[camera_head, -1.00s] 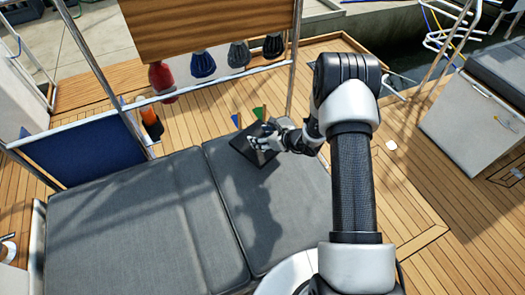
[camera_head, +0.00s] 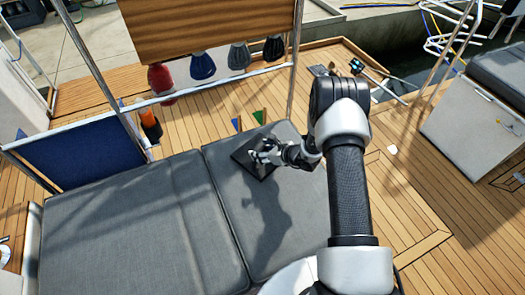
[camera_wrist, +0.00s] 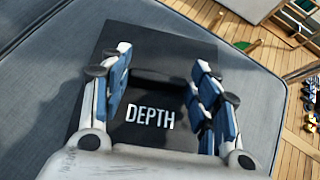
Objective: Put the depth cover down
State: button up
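The depth cover (camera_head: 240,156) is a flat black square plate. In the wrist view the depth cover (camera_wrist: 180,38) shows a raised dark middle with the white word "DEPTH" facing me. My gripper (camera_head: 264,156) is over the plate; in the wrist view its blue-and-white fingers (camera_wrist: 163,60) stand on either side of the raised middle and look shut on it. The plate is over the far part of the right grey cushion (camera_head: 295,200). I cannot tell whether its underside touches the cushion.
A second grey cushion (camera_head: 130,220) lies at left, mostly clear. A white cabinet (camera_head: 462,125) is at right.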

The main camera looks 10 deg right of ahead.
jog(key=o, duration=0.4)
jog(key=shift+r, duration=0.1)
